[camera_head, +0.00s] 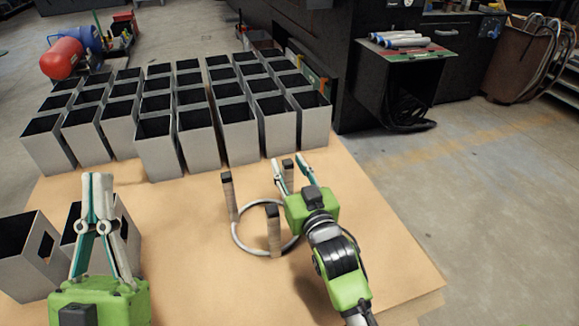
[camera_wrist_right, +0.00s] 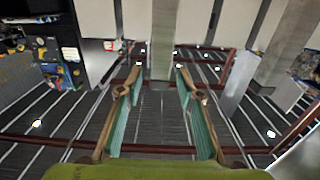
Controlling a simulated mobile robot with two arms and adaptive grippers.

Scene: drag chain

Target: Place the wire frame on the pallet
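A pale ring-shaped wire frame (camera_head: 237,239) with wood-coloured, black-capped posts stands on the light brown pallet top (camera_head: 190,265), right of its middle. One post (camera_head: 274,232) is at the front, one at the left, and one at the back partly hidden by my right gripper. My right gripper (camera_head: 291,162) is open over the frame's right side; the back post's cap shows between its fingers, and I cannot tell if they touch. The right wrist view also shows its fingers (camera_wrist_right: 159,70) apart. My left gripper (camera_head: 98,180) has its tips together at the left, apart from the frame.
Rows of grey open-topped boxes (camera_head: 238,132) fill the back of the pallet. Two more grey boxes (camera_head: 28,255) stand at the front left, one partly behind my left gripper. The middle and right front of the pallet top are clear.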

